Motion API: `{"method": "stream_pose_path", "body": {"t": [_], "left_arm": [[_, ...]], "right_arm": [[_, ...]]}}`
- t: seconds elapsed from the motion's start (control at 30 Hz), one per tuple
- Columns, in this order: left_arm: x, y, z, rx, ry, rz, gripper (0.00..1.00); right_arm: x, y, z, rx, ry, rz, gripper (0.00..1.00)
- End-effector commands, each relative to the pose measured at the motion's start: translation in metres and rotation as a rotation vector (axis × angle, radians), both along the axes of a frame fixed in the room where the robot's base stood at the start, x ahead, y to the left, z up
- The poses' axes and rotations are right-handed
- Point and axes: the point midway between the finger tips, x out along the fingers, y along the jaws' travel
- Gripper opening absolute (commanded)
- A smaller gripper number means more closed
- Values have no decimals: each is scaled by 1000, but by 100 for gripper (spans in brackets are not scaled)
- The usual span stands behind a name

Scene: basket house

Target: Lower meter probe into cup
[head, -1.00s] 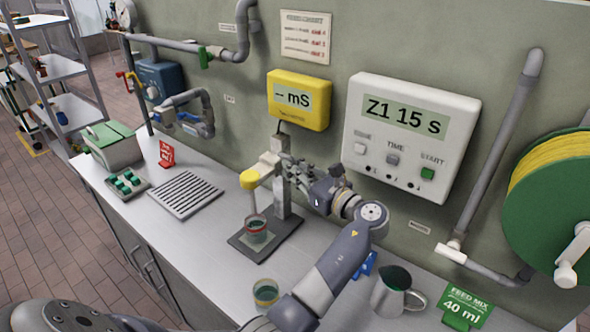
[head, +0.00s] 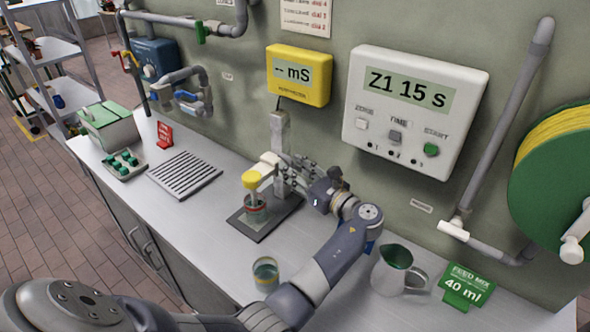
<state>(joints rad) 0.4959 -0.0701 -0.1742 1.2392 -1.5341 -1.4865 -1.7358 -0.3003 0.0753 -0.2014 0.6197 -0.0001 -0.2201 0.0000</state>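The meter probe has a yellow head (head: 252,180) on a white arm that slides on an upright grey post (head: 279,130). Its tip reaches down into the cup's mouth; how deep it sits is hard to tell. The cup (head: 256,212) is clear with a reddish rim and dark greenish contents, upright on the dark stand base (head: 240,226). My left gripper (head: 284,177) has its fingers around the probe's sliding holder beside the post, the contact partly hidden. My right gripper is not in view. The yellow meter (head: 299,77) on the wall reads "-- mS".
A second small cup (head: 265,273) stands near the counter's front edge, close to my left arm. A metal jug (head: 393,268) and a green "FEED MIX 40 ml" sign (head: 467,288) are at right. A slotted drain (head: 184,175) lies left. The white timer box (head: 412,110) reads "Z1 15 s".

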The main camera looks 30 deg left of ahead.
Motion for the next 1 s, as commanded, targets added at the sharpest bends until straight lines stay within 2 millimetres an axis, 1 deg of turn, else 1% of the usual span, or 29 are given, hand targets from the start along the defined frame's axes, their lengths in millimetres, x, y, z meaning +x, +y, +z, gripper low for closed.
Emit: {"method": "stream_pose_path", "body": {"t": [0.07, 0.13, 0.23, 0.5, 0.63, 0.77, 1.0], "left_arm": [[0, 0, 0, 0, 0, 1, 32], [0, -1, 0, 0, -1, 0, 32], [-2, -9, 0, -1, -1, -1, 32], [-14, -51, -1, -3, 0, -2, 32], [-18, -66, -1, -2, 2, -1, 32], [-20, -71, -1, -1, 1, 0, 32], [-20, -72, -1, -1, 1, 1, 32]], "right_arm": [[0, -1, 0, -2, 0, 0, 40], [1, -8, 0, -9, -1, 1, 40], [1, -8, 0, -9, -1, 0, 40], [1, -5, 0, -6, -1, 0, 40], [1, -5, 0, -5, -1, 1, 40], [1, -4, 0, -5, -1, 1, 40], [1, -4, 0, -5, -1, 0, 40]]}}
